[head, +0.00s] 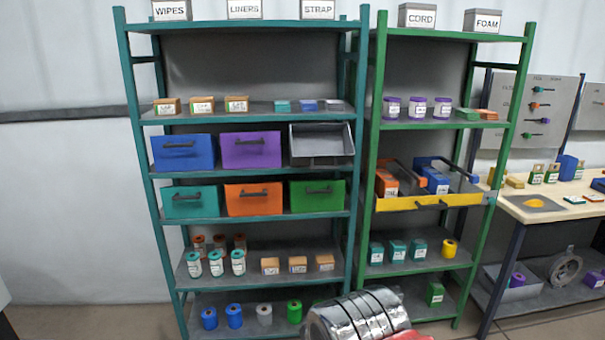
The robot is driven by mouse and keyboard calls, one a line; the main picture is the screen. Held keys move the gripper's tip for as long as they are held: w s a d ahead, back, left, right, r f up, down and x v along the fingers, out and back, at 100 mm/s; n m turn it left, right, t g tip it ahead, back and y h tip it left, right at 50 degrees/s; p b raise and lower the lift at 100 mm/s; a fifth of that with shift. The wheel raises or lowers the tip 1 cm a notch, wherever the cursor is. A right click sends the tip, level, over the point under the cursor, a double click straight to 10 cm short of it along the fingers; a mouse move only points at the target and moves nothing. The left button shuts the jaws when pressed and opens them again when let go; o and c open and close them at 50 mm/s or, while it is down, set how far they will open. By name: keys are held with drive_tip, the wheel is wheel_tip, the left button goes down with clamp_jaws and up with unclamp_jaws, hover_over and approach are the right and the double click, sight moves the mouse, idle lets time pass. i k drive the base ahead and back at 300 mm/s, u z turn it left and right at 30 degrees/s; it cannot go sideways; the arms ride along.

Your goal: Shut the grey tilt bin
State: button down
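The grey tilt bin (321,160) is at the right end of the upper bin row on the teal shelf unit. It is tilted forward and open, with its dark inside showing at the top. The inside looks empty from here. My gripper is not in view. A silver and red part low in the middle of the head view looks like part of my arm, well below the bin.
Beside the grey bin are shut blue (183,154) and purple (250,151) bins. Below are shut teal (192,202), orange (253,199) and green (316,197) bins. A yellow-fronted tray (428,202) sits on the green shelf unit to the right. A workbench (545,200) stands far right.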

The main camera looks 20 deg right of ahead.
sight(333, 142)
drive_tip(key=u, duration=0.15)
drive_tip(key=i, duration=1.25)
drive_tip(key=z, duration=0.15)
